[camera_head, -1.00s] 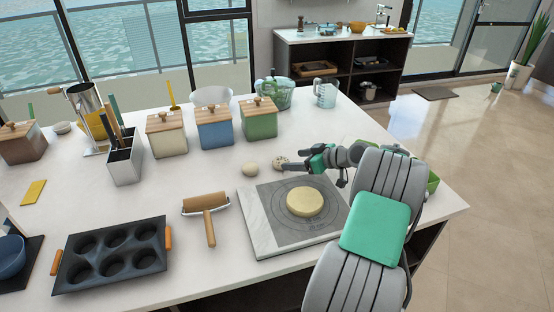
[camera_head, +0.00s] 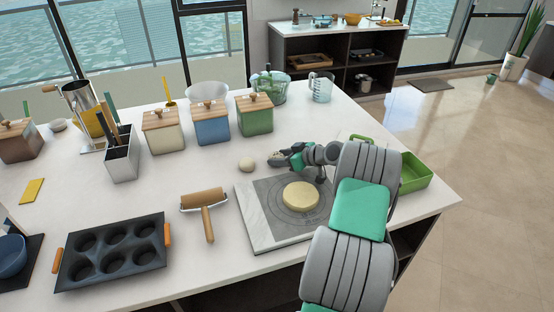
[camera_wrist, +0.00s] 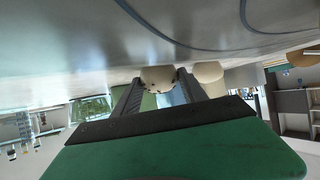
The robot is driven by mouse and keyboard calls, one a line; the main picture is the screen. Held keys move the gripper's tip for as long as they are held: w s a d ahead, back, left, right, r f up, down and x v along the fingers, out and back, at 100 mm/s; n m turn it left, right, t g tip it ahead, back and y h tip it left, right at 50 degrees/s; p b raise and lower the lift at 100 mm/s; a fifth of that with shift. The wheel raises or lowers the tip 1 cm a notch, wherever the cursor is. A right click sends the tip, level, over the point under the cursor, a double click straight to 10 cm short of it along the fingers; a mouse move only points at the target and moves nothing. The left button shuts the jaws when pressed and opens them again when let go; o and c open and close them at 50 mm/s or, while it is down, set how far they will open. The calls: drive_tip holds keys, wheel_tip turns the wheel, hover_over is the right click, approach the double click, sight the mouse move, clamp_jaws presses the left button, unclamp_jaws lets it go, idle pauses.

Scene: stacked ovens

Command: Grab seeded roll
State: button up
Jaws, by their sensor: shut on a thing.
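The seeded roll (camera_wrist: 158,79) is pale with dark specks and sits between the two fingers of my gripper (camera_wrist: 160,88) in the wrist view. My gripper is shut on it. In the head view my gripper (camera_head: 279,158) is low over the counter, just behind the pastry board, and the fingers mostly hide the roll. A plain pale roll (camera_head: 246,164) lies on the counter to the left of my gripper.
The pastry board (camera_head: 254,222) holds a flat round dough (camera_head: 300,196). A rolling pin (camera_head: 204,203) and a muffin tin (camera_head: 112,250) lie to the left. Canisters, including a green one (camera_head: 256,118), stand behind. A green tray (camera_head: 417,175) is at right.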

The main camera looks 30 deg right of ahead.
drive_tip(key=c, duration=0.7)
